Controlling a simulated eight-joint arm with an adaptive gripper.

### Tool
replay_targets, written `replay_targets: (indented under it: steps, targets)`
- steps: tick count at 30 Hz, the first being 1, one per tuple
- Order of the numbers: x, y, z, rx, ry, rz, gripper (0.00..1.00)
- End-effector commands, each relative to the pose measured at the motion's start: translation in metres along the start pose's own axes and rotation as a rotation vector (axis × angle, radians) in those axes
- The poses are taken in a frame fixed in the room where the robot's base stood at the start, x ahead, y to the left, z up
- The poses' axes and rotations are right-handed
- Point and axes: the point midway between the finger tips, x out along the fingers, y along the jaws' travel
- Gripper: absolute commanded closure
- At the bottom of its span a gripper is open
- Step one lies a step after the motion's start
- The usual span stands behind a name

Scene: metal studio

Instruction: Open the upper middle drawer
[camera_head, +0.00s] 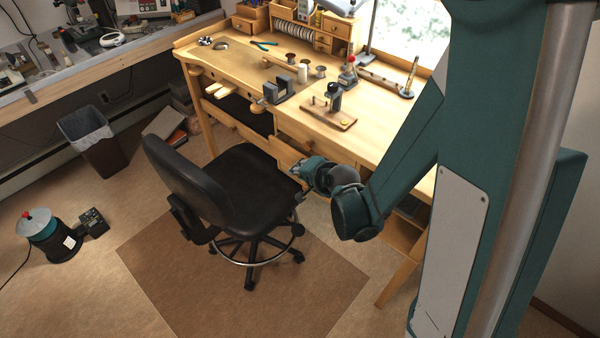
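The wooden workbench (200,62) stands at the upper middle. Light wooden drawer fronts (288,153) show under its top, just behind and to the left of my gripper. My arm and gripper hide much of this front, so I cannot tell which drawer is the upper middle one or how far it is open. My gripper (299,184) is at the bench front, pointing left, close to the drawer fronts. I cannot tell whether it touches a drawer or handle. Its fingers are small and dark, and their opening is unclear. No held object shows.
A black swivel chair (240,180) stands just left of my gripper, close to the bench. Tools, spools and a vise (278,92) sit on the bench top. A waste bin (90,140) and a green canister (50,238) are at the left.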

Motion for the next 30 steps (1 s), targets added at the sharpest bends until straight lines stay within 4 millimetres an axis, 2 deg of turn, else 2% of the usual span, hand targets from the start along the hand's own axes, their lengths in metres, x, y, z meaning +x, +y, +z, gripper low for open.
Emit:
replay_targets:
  steps: [11, 30]
  targets:
    - [-0.007, -0.005, 0.032, -0.001, -0.002, -0.004, 1.00]
    - [-0.031, -0.019, 0.122, -0.003, -0.003, -0.005, 1.00]
